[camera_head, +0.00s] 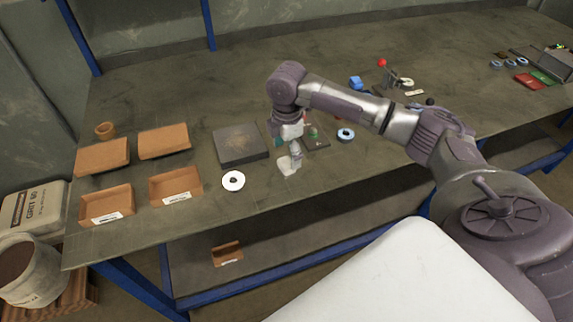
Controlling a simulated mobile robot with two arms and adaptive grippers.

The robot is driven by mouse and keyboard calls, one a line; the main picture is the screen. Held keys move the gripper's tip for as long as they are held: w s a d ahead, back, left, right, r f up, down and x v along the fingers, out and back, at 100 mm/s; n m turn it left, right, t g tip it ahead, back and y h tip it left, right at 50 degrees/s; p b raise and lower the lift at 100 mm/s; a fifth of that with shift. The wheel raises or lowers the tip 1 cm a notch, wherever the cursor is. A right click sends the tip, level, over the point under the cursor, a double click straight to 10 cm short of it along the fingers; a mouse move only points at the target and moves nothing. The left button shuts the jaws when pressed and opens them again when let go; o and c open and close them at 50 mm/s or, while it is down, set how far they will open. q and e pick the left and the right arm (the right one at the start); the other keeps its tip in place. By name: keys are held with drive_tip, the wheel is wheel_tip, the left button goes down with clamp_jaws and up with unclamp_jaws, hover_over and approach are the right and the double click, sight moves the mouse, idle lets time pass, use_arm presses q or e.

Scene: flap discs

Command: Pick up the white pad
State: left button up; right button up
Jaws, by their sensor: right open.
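The white pad (233,180) is a round disc with a dark centre. It lies flat on the grey workbench near the front edge, right of the brown trays. My right gripper (289,165) points down over the bench, to the right of the pad and apart from it. It is open, and I see nothing held in it, though its fingers show small. My left gripper is not in view.
A dark square plate (240,145) lies just behind the pad. Brown trays (176,185) stand to the left. A blue-and-white ring (345,135) and a red-knobbed lever tool (383,64) lie to the right. The bench front edge is close to the pad.

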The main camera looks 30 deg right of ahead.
sight(287, 162)
wheel_tip(287, 162, down, 5)
drive_tip(key=shift+w+d+f+p, duration=0.1)
drive_tip(key=shift+w+p, duration=0.05)
drive_tip(key=shift+p, duration=0.45)
drive_tip(key=c, duration=1)
drive_tip(key=shift+c, duration=0.2)
drive_tip(key=shift+r, duration=0.6)
wheel_tip(287, 162, up, 3)
drive_tip(key=shift+f+b, duration=0.15)
drive_tip(key=shift+b, duration=0.4)
drive_tip(key=s+d+r+b, duration=0.2)
drive_tip(key=s+d+r, duration=0.5)
drive_tip(key=s+d, duration=0.1)
drive_tip(key=shift+d+r, duration=0.15)
drive_tip(key=shift+s, duration=0.1)
